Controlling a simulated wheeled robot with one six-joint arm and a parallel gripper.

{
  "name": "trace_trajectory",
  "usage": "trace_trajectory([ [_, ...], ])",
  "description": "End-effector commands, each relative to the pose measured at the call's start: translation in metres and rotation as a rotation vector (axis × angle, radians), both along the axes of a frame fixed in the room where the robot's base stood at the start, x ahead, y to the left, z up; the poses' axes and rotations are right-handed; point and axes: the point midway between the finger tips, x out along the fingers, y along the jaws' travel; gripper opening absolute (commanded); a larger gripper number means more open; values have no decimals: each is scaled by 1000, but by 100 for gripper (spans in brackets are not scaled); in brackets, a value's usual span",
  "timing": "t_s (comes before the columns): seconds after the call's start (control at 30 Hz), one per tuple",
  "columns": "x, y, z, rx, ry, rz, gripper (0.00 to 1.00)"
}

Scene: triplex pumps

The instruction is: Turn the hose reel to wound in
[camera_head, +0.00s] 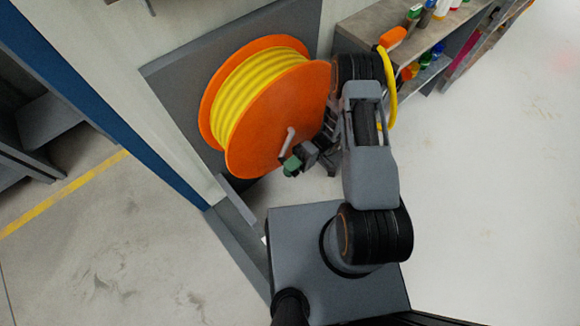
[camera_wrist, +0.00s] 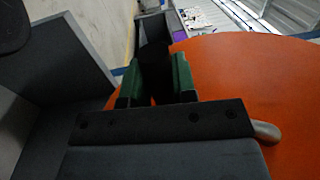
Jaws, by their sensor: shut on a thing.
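The hose reel (camera_head: 279,121) has orange discs and a yellow hose (camera_head: 255,80) wound between them. It stands against a grey panel on the wall. A pale crank arm (camera_head: 289,137) sticks out near the lower part of its front disc. My gripper (camera_head: 292,165) is at the lower end of this crank arm, shut on the crank handle, which the jaws mostly hide. In the wrist view, the green finger pads of my gripper (camera_wrist: 160,82) close around a dark shape. The orange disc (camera_wrist: 245,75) fills the right side, with the crank's grey end (camera_wrist: 267,132) in front.
A shelf (camera_head: 363,24) with bottles stands at the upper right, behind my arm. A yellow hose end with an orange nozzle (camera_head: 393,37) hangs near my arm. The pale floor (camera_head: 480,190) at the right is clear.

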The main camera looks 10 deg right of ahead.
Motion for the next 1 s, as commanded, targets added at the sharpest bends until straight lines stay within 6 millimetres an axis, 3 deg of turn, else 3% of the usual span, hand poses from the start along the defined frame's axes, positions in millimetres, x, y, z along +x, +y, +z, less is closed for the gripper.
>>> trace_trajectory([
  [0.03,-3,2,-9,-18,-4,1,0],
  [0.57,-3,3,-8,-17,-4,2,0],
  [0.6,-3,3,-8,-17,-4,2,26],
  [0.87,-2,1,-7,-16,-5,-1,51],
  [1.0,-1,0,-5,-15,-6,-2,51],
])
